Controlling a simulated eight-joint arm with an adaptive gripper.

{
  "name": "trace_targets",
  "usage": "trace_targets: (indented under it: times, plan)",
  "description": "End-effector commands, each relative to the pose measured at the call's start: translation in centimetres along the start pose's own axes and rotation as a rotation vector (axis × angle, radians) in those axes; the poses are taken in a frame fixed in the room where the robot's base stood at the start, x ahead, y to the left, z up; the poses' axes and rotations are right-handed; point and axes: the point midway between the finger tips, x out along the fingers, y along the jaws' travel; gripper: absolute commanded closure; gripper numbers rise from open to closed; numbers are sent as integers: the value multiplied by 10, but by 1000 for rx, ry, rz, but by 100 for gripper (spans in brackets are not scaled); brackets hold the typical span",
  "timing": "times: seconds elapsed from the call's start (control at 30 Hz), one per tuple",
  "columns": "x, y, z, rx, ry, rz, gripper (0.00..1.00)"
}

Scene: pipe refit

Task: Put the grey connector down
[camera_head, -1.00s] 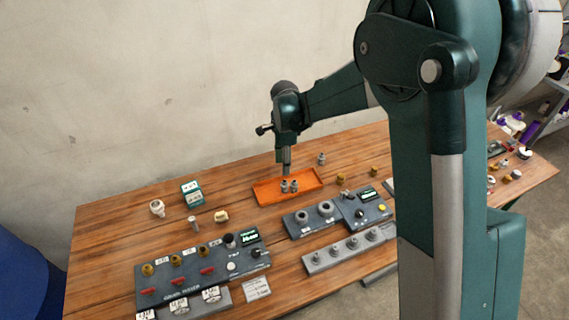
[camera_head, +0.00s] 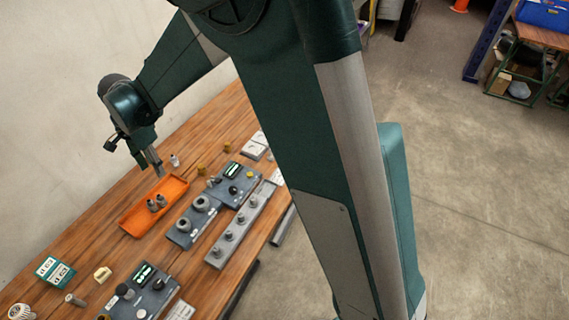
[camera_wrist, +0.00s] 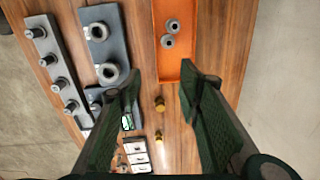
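Two grey connectors (camera_head: 157,202) stand close together in the orange tray (camera_head: 135,223). The wrist view shows them as two grey rings (camera_wrist: 170,34) at the tray's (camera_wrist: 159,68) far part. Another grey piece (camera_head: 174,160) stands on the table just beyond the tray's right end. My gripper (camera_head: 157,172) is above the tray's right end, apart from the connectors. In the wrist view my gripper (camera_wrist: 160,92) has its two green fingers spread, with nothing between them. Which grey connector the task means, I cannot tell.
Two brass pieces (camera_wrist: 160,119) stand on the table below the fingers. A grey block with two rings (camera_head: 180,234) and a rail of several pegs (camera_head: 236,226) lie in front of the tray.

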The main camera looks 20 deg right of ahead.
Motion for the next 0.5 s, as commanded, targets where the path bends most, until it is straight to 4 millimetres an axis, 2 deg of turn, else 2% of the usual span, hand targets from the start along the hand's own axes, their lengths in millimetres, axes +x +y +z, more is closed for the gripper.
trace_targets:
  times: [0.1,0.5]
  plan:
    - [-24,18,-21,-36,6,-24,65]
    - [-89,84,-79,-174,40,-100,65]
